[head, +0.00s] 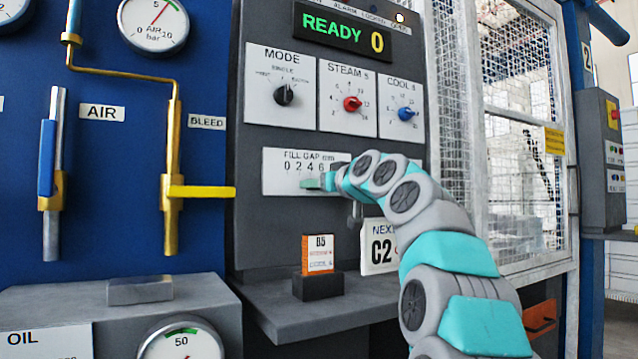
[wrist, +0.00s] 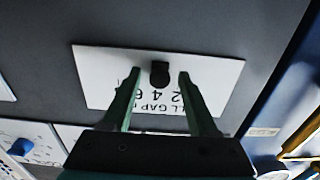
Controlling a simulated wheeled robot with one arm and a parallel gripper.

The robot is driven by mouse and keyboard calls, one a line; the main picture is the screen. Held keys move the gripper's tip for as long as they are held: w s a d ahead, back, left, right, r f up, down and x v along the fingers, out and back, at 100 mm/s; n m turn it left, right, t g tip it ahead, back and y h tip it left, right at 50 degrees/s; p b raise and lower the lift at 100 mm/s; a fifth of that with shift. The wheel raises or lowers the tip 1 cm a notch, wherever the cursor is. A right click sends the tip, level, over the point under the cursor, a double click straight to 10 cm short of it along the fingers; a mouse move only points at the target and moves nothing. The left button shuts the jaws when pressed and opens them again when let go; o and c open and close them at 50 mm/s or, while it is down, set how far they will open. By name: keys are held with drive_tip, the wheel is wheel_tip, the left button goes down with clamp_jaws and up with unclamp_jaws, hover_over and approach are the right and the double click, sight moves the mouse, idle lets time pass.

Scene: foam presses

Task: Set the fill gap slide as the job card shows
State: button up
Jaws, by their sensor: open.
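The fill gap slide's white plate (head: 290,160) is on the dark press panel, with the scale numbers 0, 2, 4, 6 readable. My arm covers its right part. In the wrist view the plate (wrist: 100,75) appears turned over, with the black slide knob (wrist: 160,72) on it. My gripper (wrist: 160,77) is open, its green fingers on either side of the knob with a gap on both sides. In the head view the gripper (head: 322,182) is at the plate. The knob's exact scale value cannot be told. An orange-and-white card marked B5 (head: 318,252) stands below; its small lines are unreadable.
Above the plate are the mode knob (head: 284,94), red steam knob (head: 352,103) and blue cool knob (head: 406,113). The display (head: 343,32) reads READY 0. A yellow bleed lever (head: 203,191) sticks out at left.

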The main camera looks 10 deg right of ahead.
drive_tip(key=shift+c, duration=0.3)
clamp_jaws()
drive_tip(key=shift+r, duration=0.1)
idle(1.0)
